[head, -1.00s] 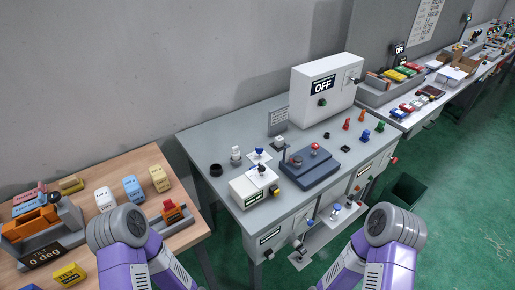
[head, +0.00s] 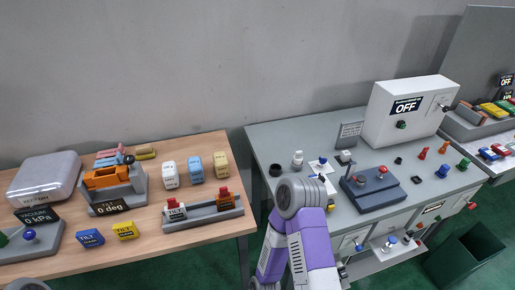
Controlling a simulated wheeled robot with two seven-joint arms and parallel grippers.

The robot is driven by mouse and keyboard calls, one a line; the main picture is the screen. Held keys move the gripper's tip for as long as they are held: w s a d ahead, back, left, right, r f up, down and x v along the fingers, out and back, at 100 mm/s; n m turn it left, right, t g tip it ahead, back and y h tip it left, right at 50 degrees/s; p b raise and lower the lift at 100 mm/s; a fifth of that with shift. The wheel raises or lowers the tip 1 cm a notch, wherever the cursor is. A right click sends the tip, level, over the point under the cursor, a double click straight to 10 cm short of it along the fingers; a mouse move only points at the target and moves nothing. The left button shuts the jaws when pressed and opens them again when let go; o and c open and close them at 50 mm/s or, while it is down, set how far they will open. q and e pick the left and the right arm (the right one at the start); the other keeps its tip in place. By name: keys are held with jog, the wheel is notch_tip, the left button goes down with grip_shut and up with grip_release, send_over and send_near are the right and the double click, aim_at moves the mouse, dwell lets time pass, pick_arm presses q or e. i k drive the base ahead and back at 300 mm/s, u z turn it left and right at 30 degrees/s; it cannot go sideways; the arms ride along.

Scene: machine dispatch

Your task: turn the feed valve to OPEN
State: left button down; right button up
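I cannot pick out the feed valve for certain, as the small labels are not readable. Candidates are small blue-topped fittings (head: 390,240) low on the front of the grey bench, and a blue knob (head: 30,235) beside the vacuum display on the wooden table. A purple and grey arm link of mine rises at the bottom centre and covers part of the grey bench's front left corner. Neither of my grippers shows in the head view.
The wooden table (head: 150,255) at left holds several blocks and a tilt fixture (head: 112,180). A dark green bin (head: 465,255) stands on the floor at right.

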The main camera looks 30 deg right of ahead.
aim_at(323, 160)
jog(key=u, duration=2.4)
jog(key=k, duration=2.4)
jog(key=z, duration=1.4)
